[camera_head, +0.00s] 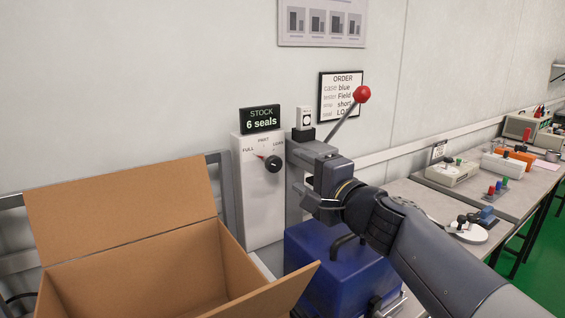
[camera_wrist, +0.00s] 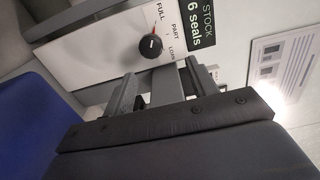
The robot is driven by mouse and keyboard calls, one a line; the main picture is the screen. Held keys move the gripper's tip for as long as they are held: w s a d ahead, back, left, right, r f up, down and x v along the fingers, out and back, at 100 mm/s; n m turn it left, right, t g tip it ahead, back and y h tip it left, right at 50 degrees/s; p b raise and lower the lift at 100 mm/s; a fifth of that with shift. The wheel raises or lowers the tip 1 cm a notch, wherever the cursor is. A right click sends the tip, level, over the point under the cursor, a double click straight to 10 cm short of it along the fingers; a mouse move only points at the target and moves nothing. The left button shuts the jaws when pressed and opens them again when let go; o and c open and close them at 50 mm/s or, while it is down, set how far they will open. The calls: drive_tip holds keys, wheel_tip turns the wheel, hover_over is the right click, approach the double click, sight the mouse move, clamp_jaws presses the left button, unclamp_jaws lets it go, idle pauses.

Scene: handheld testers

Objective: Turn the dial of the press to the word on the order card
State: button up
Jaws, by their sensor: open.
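The press dial is a black knob (camera_head: 272,164) with a red pointer, on a white panel (camera_head: 262,205) marked FULL, PART and LOAN. The pointer leans up-left, towards FULL. The knob also shows in the wrist view (camera_wrist: 150,46), beyond the fingertips. The order card (camera_head: 341,98) on the wall reads blue, Field, short and a last word beginning "LO"; the red lever ball hides part of its right side. My gripper (camera_head: 306,190) is right of and below the knob, apart from it.
The lever with a red ball (camera_head: 362,94) rises above my gripper. A STOCK display (camera_head: 261,119) reads "6 seals". An open cardboard box (camera_head: 125,275) stands at the front left. A blue block-like case (camera_head: 335,265) lies below my gripper. Benches with testers (camera_head: 452,172) run along the right.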

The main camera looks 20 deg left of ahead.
sight(276, 166)
drive_tip(key=x, duration=0.5)
drive_tip(key=f+x, duration=0.1)
drive_tip(key=x, duration=0.1)
drive_tip(key=shift+s+a+f, duration=0.1)
drive_tip(key=shift+a, duration=0.45)
drive_tip(key=shift+c, duration=0.5)
drive_tip(key=c, duration=0.9)
drive_tip(key=shift+o, duration=0.2)
